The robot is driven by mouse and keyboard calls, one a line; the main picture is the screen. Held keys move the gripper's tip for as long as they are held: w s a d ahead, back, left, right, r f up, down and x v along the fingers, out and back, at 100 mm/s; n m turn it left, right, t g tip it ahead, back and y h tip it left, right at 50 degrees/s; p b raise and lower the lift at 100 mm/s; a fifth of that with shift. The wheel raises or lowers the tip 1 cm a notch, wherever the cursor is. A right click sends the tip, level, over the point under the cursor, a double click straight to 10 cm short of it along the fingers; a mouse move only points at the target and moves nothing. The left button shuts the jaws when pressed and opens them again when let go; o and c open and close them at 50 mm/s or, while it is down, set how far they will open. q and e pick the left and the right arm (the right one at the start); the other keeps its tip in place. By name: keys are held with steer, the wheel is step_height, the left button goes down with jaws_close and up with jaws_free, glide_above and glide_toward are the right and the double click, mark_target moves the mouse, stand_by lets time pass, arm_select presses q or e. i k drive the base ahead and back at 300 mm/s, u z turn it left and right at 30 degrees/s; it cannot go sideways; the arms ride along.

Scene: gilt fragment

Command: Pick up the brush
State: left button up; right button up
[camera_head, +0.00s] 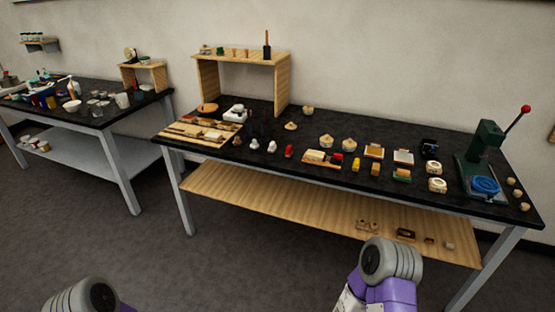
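I cannot make out a brush for certain. Several long thin tools lie on a wooden board (228,128) at the left end of the black workbench (330,127), too small to tell apart. Parts of my two arms show at the bottom left and bottom right, apart from the bench. Neither of my grippers is in view.
The wooden riser (240,58) stands at the bench's back left. Several small blocks and tools fill its middle. A green press (487,150) with a red-knobbed lever stands at the right. A second table (105,118) is at the left. Dark floor (225,262) before the bench is clear.

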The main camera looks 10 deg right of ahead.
mark_target(272, 147)
steer(key=z, duration=0.5)
steer(key=i, duration=1.8)
steer(key=u, duration=0.9)
